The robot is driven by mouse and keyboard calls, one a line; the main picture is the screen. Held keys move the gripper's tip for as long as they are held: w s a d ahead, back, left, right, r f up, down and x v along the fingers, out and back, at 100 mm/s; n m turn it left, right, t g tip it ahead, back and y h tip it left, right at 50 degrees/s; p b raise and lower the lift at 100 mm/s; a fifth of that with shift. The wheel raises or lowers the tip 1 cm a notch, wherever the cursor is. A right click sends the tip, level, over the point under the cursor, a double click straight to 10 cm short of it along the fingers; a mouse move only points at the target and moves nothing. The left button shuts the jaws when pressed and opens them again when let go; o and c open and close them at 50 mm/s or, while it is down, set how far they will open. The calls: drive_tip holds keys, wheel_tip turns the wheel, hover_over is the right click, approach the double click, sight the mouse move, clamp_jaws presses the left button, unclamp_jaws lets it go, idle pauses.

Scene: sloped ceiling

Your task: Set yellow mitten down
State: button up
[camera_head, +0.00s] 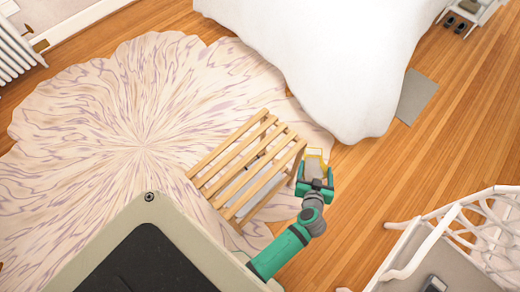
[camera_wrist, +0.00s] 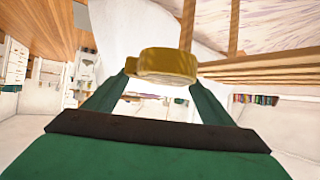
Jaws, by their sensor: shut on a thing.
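The yellow mitten (camera_wrist: 167,63) is held between the two fingertips of my gripper (camera_wrist: 162,78) in the wrist view. Its near face is pale and its upper side is mustard yellow. In the head view the mitten (camera_head: 316,154) is a small yellow and pale shape at the end of my green gripper (camera_head: 316,171). It appears just right of the slatted wooden bench (camera_head: 236,157). I cannot tell whether it touches the bench. The fingers partly hide the mitten's sides.
The bench stands on a round patterned rug (camera_head: 110,120). A white-covered bed (camera_head: 320,60) is behind. Bare wooden floor (camera_head: 375,185) lies to the right, with a grey mat (camera_head: 416,97). A white lattice-sided piece (camera_head: 485,225) stands at lower right.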

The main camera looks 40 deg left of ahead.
drive_tip(key=s+a+r+n+g+y, duration=0.6)
drive_tip(key=s+a+r+n+g, duration=0.1)
drive_tip(key=s+a+r+n, duration=0.2)
drive_tip(key=s+a+r, duration=0.1)
drive_tip(key=a, duration=0.1)
drive_tip(key=shift+a+r+n+g, duration=0.3)
drive_tip(key=shift+a+r, duration=0.1)
drive_tip(key=shift+s+a+y, duration=0.15)
drive_tip(key=shift+a+y, duration=0.05)
drive_tip(key=shift+y, duration=0.1)
hover_over(267, 145)
drive_tip(key=f, duration=0.8)
drive_tip(key=shift+s+d+f, duration=0.35)
drive_tip(key=shift+f, duration=0.05)
drive_tip(key=shift+w+a+f, duration=0.25)
drive_tip(key=shift+a+f, duration=0.05)
drive_tip(key=shift+f, duration=1.7)
